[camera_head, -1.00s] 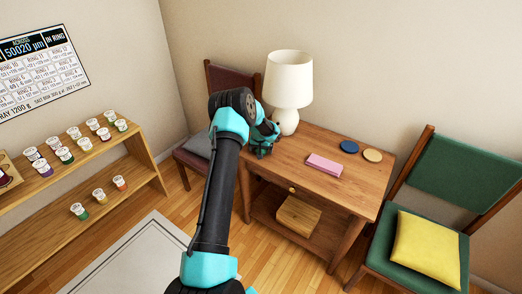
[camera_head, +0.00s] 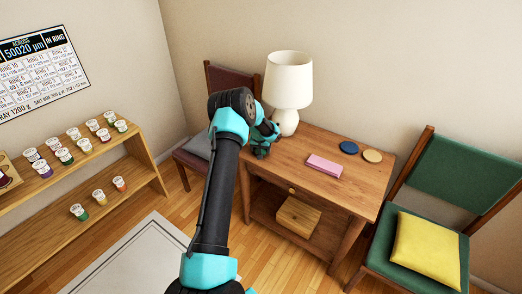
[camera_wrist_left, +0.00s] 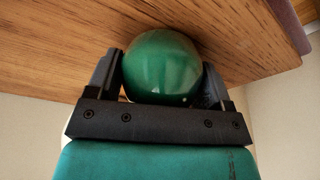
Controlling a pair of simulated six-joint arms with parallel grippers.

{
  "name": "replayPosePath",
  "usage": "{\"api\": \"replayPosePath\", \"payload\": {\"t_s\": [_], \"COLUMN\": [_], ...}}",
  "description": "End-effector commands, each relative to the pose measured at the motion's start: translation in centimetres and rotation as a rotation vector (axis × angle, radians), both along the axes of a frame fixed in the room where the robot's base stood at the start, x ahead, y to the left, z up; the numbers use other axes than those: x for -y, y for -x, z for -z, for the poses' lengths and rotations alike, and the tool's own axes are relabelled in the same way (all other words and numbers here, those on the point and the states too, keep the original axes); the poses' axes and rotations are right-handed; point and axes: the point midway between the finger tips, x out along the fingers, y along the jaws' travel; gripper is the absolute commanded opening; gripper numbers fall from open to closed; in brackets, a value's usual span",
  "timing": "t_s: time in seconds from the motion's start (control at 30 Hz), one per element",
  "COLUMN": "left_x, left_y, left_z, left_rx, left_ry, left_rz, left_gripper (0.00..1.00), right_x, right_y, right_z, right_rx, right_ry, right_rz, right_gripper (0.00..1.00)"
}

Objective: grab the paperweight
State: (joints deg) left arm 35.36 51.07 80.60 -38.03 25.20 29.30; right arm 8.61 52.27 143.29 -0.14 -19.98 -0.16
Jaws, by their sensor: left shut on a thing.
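The paperweight (camera_wrist_left: 162,66) is a glossy green ball, seen in the left wrist view. My left gripper (camera_wrist_left: 162,82) is shut on it, with one dark finger on each side. The ball is at the wooden tabletop; I cannot tell whether it still touches the wood. In the head view my left gripper (camera_head: 262,146) is over the left end of the side table (camera_head: 335,194), in front of the lamp, and the ball is not clearly visible there. My right gripper is not in view.
A white lamp (camera_head: 288,82) stands close behind my left gripper. A pink block (camera_head: 324,166), a blue disc (camera_head: 349,147) and a tan disc (camera_head: 372,156) lie farther right on the table. Chairs stand on both sides. A wooden box (camera_head: 298,215) is on the lower shelf.

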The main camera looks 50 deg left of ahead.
Motion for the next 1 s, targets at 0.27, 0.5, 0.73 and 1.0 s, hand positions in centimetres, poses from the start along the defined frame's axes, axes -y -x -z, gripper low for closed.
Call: {"api": "replayPosePath", "payload": {"t_s": [0.27,0.5,0.73,1.0], "left_x": [-0.1,2.0,4.5,7.2], "left_y": [-0.1,1.8,4.1,6.4], "left_z": [-3.3,-3.5,-3.8,-4.1], "left_rx": [0.004,-0.002,-0.001,-0.001], "left_ry": [-0.003,-0.001,-0.001,-0.002], "left_rz": [0.000,0.003,0.002,0.000], "left_gripper": [0.36,0.36,0.36,0.36], "right_x": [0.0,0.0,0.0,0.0], "right_y": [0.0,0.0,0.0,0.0], "right_z": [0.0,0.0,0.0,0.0], "right_rx": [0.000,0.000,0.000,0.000], "right_ry": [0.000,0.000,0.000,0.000], "right_rz": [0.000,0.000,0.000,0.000], "right_gripper": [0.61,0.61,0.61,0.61]}}
